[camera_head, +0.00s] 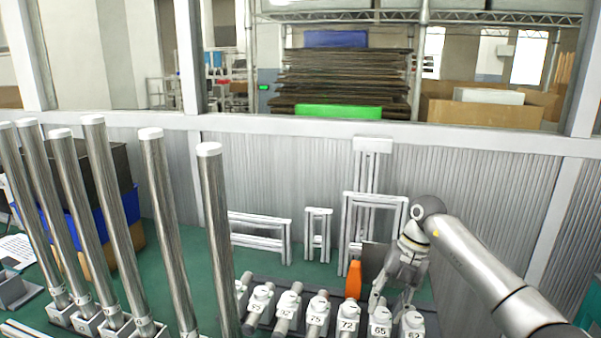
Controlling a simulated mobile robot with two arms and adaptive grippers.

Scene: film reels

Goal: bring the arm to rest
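My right arm (480,265) comes in from the right edge. My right gripper (391,305) points down at the lower right, above or just behind the numbered grey units marked 65 (380,322) and 62 (412,322). Its two fingers look spread apart, with nothing visible between them. Whether the fingertips touch the units cannot be told. An orange piece (353,280) and a dark plate (374,262) stand just left of the gripper, partly behind it. My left gripper is not in the picture.
Several tall metal poles with white caps (215,230) stand at the left. More numbered units (318,315) line the bottom. White frames (258,238) stand by the corrugated wall (270,170). A blue box (118,222) is at the left. Some green floor (190,235) is clear.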

